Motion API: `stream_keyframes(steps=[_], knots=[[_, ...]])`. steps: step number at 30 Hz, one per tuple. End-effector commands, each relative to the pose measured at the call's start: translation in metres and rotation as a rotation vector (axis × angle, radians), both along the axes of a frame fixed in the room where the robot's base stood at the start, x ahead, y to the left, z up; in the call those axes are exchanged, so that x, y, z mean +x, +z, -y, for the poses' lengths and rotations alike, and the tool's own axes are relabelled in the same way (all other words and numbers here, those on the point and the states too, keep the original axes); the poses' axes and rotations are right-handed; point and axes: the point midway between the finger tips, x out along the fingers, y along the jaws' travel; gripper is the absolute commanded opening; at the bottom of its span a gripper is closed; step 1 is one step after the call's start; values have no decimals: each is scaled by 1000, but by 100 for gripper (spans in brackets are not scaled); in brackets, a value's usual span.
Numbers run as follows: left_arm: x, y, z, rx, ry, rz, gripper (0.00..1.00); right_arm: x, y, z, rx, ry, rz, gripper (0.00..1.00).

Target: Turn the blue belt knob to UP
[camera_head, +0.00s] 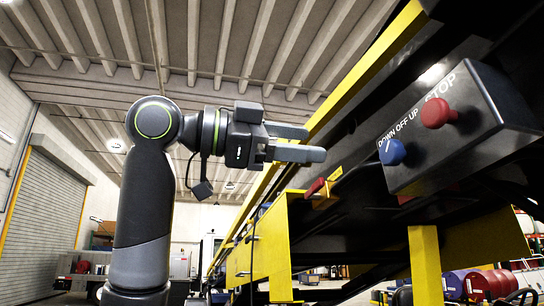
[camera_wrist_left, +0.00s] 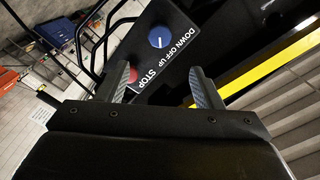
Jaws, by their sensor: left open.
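The blue knob (camera_head: 392,152) sits on the front face of a dark control box (camera_head: 447,125), under the words DOWN OFF UP. A pale pointer line shows on it, but I cannot tell surely which word it points to. The blue knob also shows in the left wrist view (camera_wrist_left: 159,37), beyond the fingertips. My left gripper (camera_head: 315,143) is open and empty, to the left of the knob and apart from it. In the left wrist view my left gripper (camera_wrist_left: 162,72) has its two fingers spread, with the box beyond them. My right gripper is not in view.
A red STOP button (camera_head: 438,113) sits on the box just right of the blue knob. A yellow rail (camera_head: 330,100) of the loader runs diagonally behind my left gripper. A red lever (camera_head: 315,187) sits below the fingers. Open air lies between gripper and box.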

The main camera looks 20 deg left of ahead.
Motion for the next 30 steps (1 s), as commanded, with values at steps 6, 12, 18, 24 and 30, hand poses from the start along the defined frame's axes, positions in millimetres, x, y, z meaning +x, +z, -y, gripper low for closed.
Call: stream_keyframes(steps=[6,12,18,24,30], knots=[[-18,-1,-25,-1,1,0,60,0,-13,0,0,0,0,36],[-23,0,-31,0,-1,0,60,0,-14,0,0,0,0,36],[-23,0,-31,0,-1,0,60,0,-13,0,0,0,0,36],[-23,0,-31,0,-1,0,60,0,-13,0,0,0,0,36],[-13,-8,-30,1,9,-15,60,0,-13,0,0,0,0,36]])
